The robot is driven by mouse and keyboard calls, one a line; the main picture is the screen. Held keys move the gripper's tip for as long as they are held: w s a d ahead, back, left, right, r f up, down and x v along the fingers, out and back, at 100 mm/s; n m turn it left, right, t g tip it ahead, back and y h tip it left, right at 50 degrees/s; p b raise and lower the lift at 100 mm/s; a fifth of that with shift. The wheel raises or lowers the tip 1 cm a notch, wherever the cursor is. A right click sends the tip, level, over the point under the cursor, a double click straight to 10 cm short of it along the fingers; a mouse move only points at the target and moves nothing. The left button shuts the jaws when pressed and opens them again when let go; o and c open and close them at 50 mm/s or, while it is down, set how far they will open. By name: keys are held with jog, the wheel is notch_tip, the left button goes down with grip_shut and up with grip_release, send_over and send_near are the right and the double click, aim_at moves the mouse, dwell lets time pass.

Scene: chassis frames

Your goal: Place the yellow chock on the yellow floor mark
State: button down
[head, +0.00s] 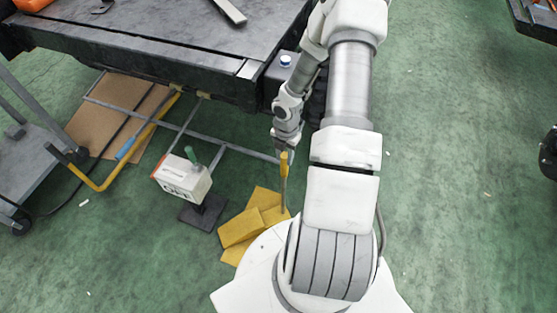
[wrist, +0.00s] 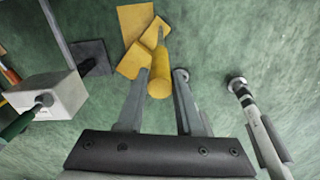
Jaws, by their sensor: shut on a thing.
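The yellow chock (head: 240,228) is a wedge block with a thin upright yellow handle (head: 284,180). My gripper (head: 285,151) is shut on the top of this handle; in the wrist view the handle (wrist: 159,75) is between the two fingers (wrist: 162,76). The yellow floor mark (head: 264,197) is a flat yellow patch, partly covered from sight by the chock. In the wrist view the mark (wrist: 135,18) shows beyond the chock (wrist: 153,35). The chock overlaps the mark in both views; whether it touches the floor I cannot tell.
A white box (head: 183,177) with a green handle stands left of the chock, near a dark flat plate (head: 203,213). A dark workbench (head: 165,35) with a lower frame is behind. A grey cart (head: 30,150) is far left. Green floor at right is mostly clear.

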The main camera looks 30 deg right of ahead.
jog(key=shift+f, duration=0.45)
jog(key=c, duration=0.6)
grip_release()
jog(key=shift+o, duration=0.2)
notch_tip(320, 180, up, 12)
jog(key=p, duration=0.5)
jog(key=shift+d+p, duration=0.15)
jog(key=shift+p, duration=0.2)
jog(key=shift+r, duration=0.2)
